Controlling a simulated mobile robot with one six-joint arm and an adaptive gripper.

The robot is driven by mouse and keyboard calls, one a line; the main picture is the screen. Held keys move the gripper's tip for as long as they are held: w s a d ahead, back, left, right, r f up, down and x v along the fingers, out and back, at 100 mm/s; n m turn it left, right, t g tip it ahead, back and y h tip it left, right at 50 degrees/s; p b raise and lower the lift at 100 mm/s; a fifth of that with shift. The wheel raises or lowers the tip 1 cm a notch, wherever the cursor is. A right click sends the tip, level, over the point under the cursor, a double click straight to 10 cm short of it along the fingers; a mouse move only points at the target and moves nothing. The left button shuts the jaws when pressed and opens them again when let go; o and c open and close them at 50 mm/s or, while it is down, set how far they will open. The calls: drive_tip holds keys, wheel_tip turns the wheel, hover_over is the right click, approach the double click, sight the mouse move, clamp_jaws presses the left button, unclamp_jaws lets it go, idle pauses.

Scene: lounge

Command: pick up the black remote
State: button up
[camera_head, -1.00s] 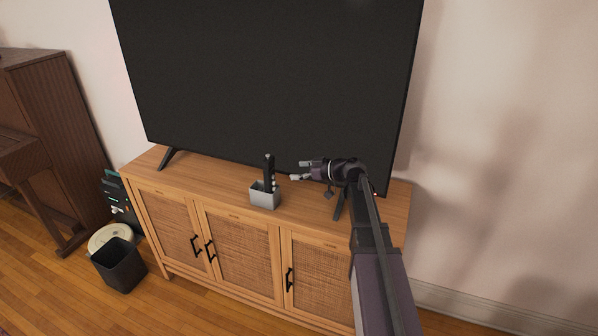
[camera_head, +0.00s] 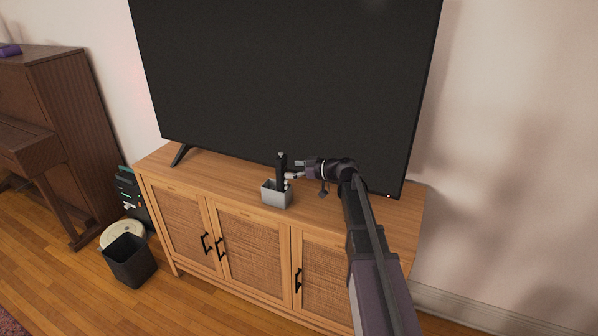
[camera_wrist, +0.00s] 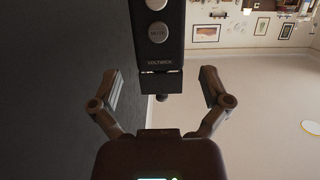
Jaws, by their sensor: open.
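The black remote (camera_head: 282,169) stands upright in a small grey holder (camera_head: 277,198) on the wooden TV cabinet. In the wrist view the remote (camera_wrist: 158,52) fills the top middle, with round grey buttons and lettering near its end. My gripper (camera_head: 293,169) is at the remote's right side in the head view, pointing left. In the wrist view my gripper (camera_wrist: 159,88) is open, one finger on each side of the remote, with gaps visible on both sides. The lower part of the remote is hidden inside the holder in the head view.
A large dark TV (camera_head: 285,75) stands close behind the remote on the cabinet (camera_head: 225,178). A black bin (camera_head: 129,259) and a round white device (camera_head: 122,234) are on the floor at left. A brown piano (camera_head: 70,125) stands further left. The cabinet top is mostly clear.

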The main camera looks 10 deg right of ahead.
drive_tip(key=shift+x, duration=1.1)
drive_tip(key=c, duration=1)
drive_tip(key=shift+r, duration=0.2)
wheel_tip(320, 180, up, 8)
drive_tip(key=p, duration=0.8)
drive_tip(key=shift+r, duration=0.1)
idle(0.8)
